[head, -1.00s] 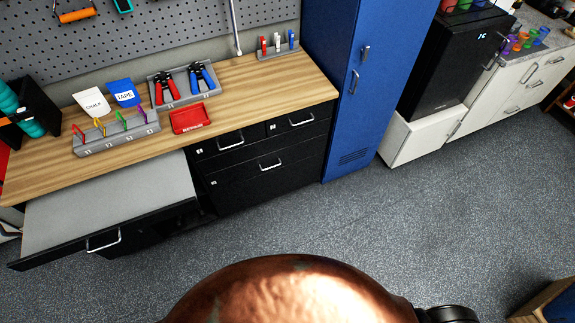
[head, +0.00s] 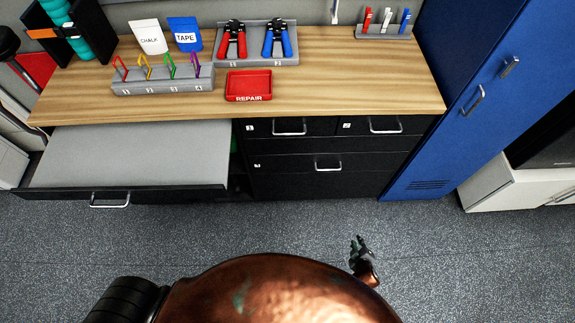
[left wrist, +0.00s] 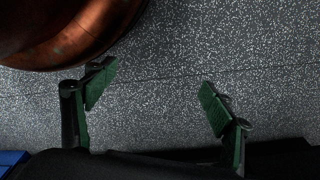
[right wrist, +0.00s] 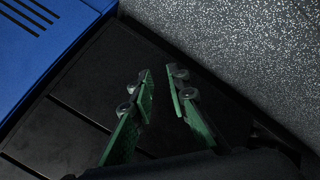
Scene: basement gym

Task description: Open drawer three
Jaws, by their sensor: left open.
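Drawer three (head: 300,180) is the wide black lower front under the wooden workbench, with a small white label at its left and a silver handle (head: 328,165). It is closed. My right gripper (head: 361,246) is low in front of the cabinet, apart from the handle. In the right wrist view my right gripper (right wrist: 159,74) has its green-padded fingers a narrow gap apart, with nothing between them, over black cabinet fronts (right wrist: 75,85). My left gripper (left wrist: 157,78) is open and empty over the floor in the left wrist view; it does not show in the head view.
Two smaller closed drawers, left (head: 290,128) and right (head: 385,125), sit above drawer three. A wide grey-topped drawer (head: 125,160) stands pulled out at the left. A blue locker (head: 460,95) stands at the right. Speckled floor (head: 440,240) in front is clear.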

